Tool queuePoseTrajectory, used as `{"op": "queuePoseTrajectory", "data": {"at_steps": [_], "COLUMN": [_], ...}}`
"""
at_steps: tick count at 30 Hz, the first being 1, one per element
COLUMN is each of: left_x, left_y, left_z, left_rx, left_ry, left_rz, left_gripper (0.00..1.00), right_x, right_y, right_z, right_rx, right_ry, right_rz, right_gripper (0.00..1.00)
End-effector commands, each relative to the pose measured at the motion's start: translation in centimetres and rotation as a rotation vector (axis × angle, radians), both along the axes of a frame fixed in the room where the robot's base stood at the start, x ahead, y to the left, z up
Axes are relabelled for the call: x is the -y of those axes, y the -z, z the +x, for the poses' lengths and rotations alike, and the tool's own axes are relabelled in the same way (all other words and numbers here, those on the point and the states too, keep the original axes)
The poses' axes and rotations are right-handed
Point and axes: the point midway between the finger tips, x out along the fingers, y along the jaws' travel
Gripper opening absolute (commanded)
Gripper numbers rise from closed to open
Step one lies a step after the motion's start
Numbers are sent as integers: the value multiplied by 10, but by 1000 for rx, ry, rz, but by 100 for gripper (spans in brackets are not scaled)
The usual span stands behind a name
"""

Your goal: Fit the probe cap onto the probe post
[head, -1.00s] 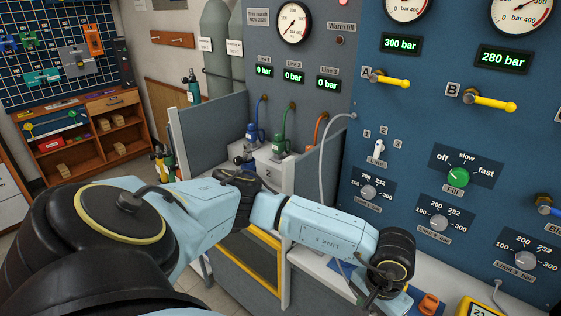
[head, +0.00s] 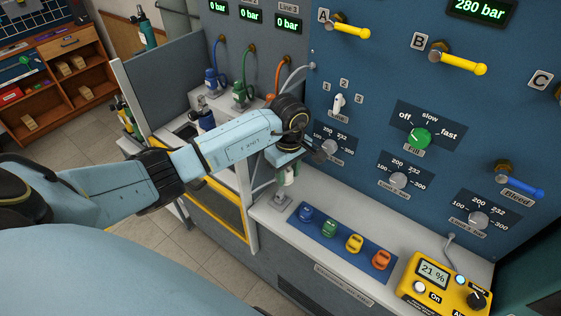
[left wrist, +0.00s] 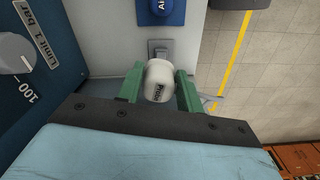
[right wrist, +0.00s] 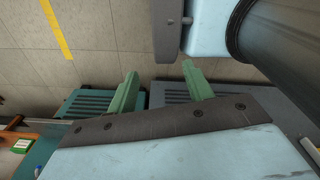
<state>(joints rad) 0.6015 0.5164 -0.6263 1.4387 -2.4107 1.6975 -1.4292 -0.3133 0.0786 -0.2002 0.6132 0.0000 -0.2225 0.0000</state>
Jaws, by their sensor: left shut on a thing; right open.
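The white probe cap (left wrist: 158,84), with dark lettering, is between the green fingers of my left gripper (left wrist: 159,74) in the left wrist view. In the head view my left gripper (head: 289,165) is above the left end of the bench shelf, with the cap (head: 290,178) below it. The probe post (head: 282,195) stands on a small grey base just below and left of the cap. In the left wrist view the cap hides most of the post, and I cannot tell whether they touch. My right gripper (right wrist: 160,72) is open and empty, away from the bench.
A blue strip (head: 342,259) with blue, green, yellow and orange caps lies on the shelf to the right. A yellow meter (head: 445,285) stands at the shelf's right end. The panel with the Limit 1 knob (head: 330,147) rises close beside my left gripper.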

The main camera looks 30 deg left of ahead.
Motion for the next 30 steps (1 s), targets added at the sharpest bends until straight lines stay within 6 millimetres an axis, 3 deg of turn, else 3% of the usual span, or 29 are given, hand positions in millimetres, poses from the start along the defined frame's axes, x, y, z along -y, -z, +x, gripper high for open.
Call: {"op": "queuePoseTrajectory", "data": {"at_steps": [3,7,17,30], "left_x": [-12,-17,-19,-18], "left_y": [1,4,16,51], "left_z": [-2,-3,-3,-3], "left_rx": [-2,1,3,3], "left_ry": [-154,-229,-243,-241], "left_rz": [-1,0,1,0], "left_gripper": [9,9,9,9], "right_x": [0,-1,-1,-1], "right_y": [-8,-10,-1,26], "right_z": [4,13,19,15], "right_rx": [6,20,29,23], "right_ry": [0,0,0,0], "right_rz": [0,1,2,2], "right_gripper": [51,51,51,51]}}
